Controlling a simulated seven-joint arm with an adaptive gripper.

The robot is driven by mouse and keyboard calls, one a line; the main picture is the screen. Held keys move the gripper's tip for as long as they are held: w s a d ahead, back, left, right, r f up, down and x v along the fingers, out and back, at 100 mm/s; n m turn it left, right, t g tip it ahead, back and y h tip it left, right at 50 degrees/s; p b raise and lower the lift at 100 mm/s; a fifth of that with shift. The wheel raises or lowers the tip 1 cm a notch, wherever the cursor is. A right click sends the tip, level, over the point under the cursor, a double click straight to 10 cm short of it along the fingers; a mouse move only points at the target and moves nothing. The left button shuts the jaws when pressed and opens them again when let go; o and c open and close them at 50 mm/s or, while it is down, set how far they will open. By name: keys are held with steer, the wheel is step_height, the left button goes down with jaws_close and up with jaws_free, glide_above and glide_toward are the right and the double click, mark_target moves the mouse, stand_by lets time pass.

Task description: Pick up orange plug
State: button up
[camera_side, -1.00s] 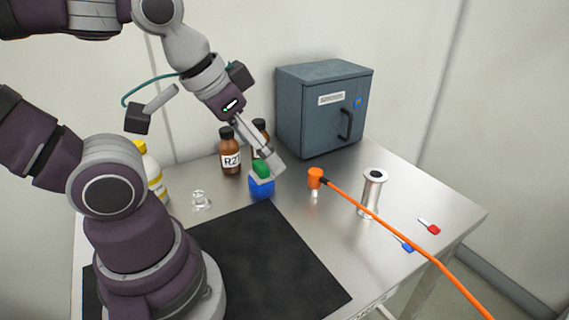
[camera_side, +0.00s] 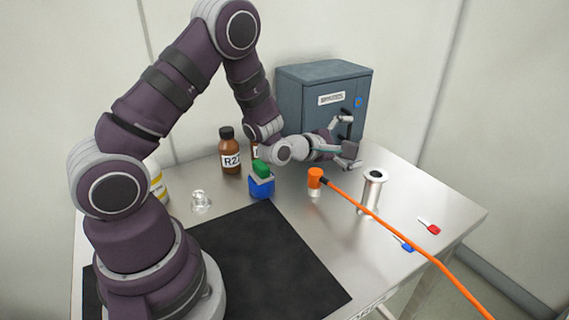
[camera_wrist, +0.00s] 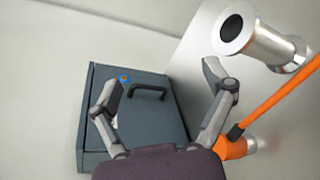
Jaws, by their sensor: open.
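The orange plug (camera_side: 315,178) stands upright on the steel table, with an orange cable running from its side to the lower right. In the wrist view the plug (camera_wrist: 233,147) shows at the lower right, just outside my right finger and partly hidden by it. My gripper (camera_side: 346,142) is open and empty, above and behind the plug, in front of the grey cabinet's door. In the wrist view its two fingers (camera_wrist: 163,82) are spread apart, with the cabinet beyond them. My gripper does not appear to hold the plug.
The grey cabinet (camera_side: 300,110) with a black handle stands at the back. A metal cylinder (camera_side: 370,195) stands right of the plug. A blue container with a green top (camera_side: 261,184) and brown bottles (camera_side: 230,155) are to the left. A black mat (camera_side: 270,265) lies in front.

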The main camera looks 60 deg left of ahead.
mark_target(315, 179)
steer(key=s+a+f+n+y, duration=0.1)
steer(key=f+n, duration=0.1)
steer(key=s+a+f+n+y, duration=0.1)
steer(key=f+n, duration=0.1)
steer(key=n, duration=0.1)
steer(key=s+a+f+n+t, duration=0.1)
steer(key=f+n, duration=0.1)
steer(key=n, duration=0.1)
steer(key=shift+y, duration=0.4)
steer(key=s+f+n+y, duration=0.1)
steer(key=s+f+n, duration=0.1)
steer(key=n, duration=0.1)
steer(key=s+f+n+y, duration=0.1)
steer(key=s+n+y, duration=0.1)
steer(key=n, duration=0.1)
steer(key=shift+s+d+f, duration=0.1)
steer(key=shift+s+f, duration=0.15)
steer(key=shift+f, duration=0.15)
steer(key=shift+f+n, duration=0.1)
steer(key=shift+n, duration=0.2)
steer(key=shift+x, duration=2.35)
steer(key=shift+c, duration=0.4)
steer(key=c, duration=1.1)
